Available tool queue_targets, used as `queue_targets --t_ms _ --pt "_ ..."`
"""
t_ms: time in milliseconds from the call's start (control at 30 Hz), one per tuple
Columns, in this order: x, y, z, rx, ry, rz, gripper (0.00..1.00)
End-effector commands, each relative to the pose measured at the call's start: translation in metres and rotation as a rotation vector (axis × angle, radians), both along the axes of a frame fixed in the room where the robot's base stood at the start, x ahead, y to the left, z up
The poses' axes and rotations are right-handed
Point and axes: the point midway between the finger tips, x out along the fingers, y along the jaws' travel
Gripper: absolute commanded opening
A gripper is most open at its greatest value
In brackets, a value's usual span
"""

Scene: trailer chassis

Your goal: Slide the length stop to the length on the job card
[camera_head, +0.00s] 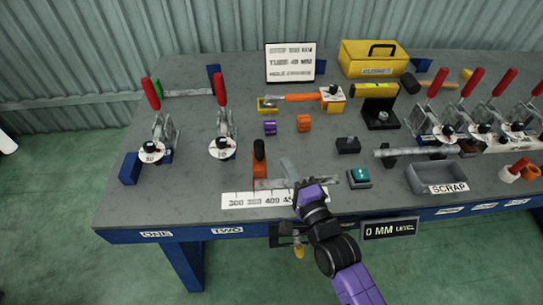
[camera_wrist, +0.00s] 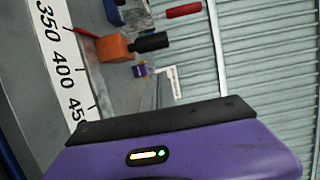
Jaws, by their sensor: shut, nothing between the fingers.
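The length stop (camera_head: 259,170) is an orange-red block with an upright black handle, on the rail behind the white length scale (camera_head: 229,200). In the wrist view, the stop (camera_wrist: 115,48) has a thin red pointer reaching the scale (camera_wrist: 57,50) between 350 and 400. The job card (camera_head: 290,62) stands at the back; its first line is too blurred to read surely. My gripper (camera_head: 306,185) is shut and empty near the scale's right end, apart from the stop and to its right. It covers the scale past 450. Its purple body (camera_wrist: 170,150) fills the lower wrist view.
A green button box (camera_head: 359,178) and a grey scrap bin (camera_head: 437,177) are right of my gripper. Red-handled clamps (camera_head: 222,120) stand at the left. A level display (camera_head: 390,229) hangs at the front edge.

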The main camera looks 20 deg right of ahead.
Motion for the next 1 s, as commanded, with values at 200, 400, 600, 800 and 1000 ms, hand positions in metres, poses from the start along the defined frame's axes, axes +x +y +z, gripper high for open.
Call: queue_targets --t_ms 200,400,600,800,1000 --pt "0.021 0.004 0.001 0.003 0.001 -0.003 0.00" --pt "0.031 0.012 0.002 0.000 0.001 -0.003 0.00" --pt "0.037 0.020 0.001 0.002 0.002 -0.003 0.00" --pt "0.042 0.025 0.001 0.002 0.000 -0.003 0.00" --pt "0.044 0.028 0.000 0.000 0.001 0.000 0.00"
